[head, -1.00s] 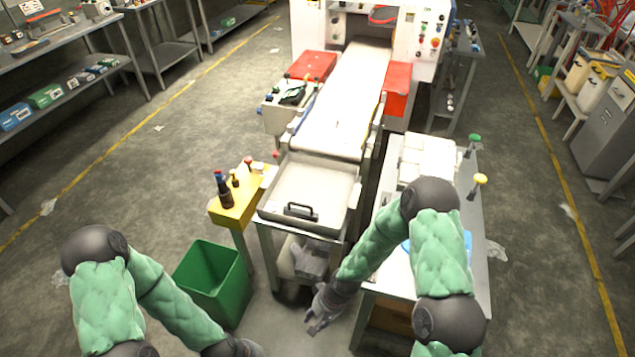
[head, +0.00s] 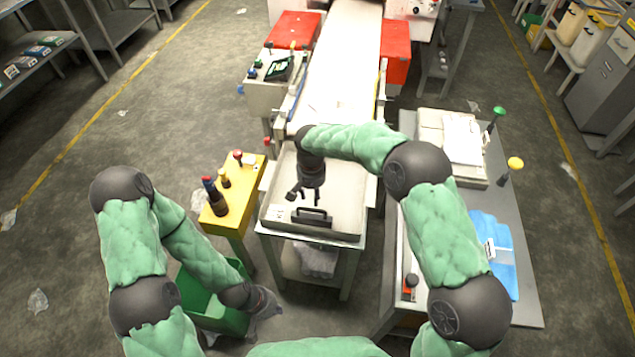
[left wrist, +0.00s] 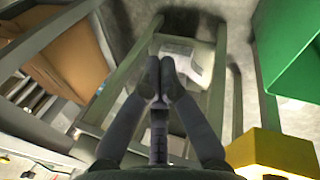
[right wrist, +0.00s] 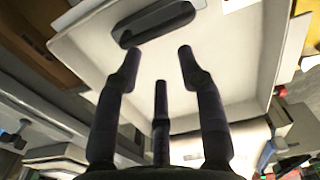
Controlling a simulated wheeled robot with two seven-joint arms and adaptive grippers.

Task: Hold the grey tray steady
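The grey tray (head: 345,203) lies flat on a small table in the head view, with a black handle (head: 312,217) at its near end. My right gripper (head: 305,194) hangs over the tray just behind the handle, open and empty. In the right wrist view the tray (right wrist: 232,62) fills much of the picture, and the handle (right wrist: 155,24) lies beyond the spread fingers. No contact with the tray shows. My left gripper (head: 268,302) is low by the green bin, below the tray. In the left wrist view its fingertips (left wrist: 159,78) are together, with nothing seen between them.
A green bin (head: 210,303) stands at the left, partly behind my left arm. A yellow stand with bottles (head: 236,195) is left of the tray. A conveyor (head: 340,75) runs behind it. A bench with a blue cloth (head: 492,250) stands at the right.

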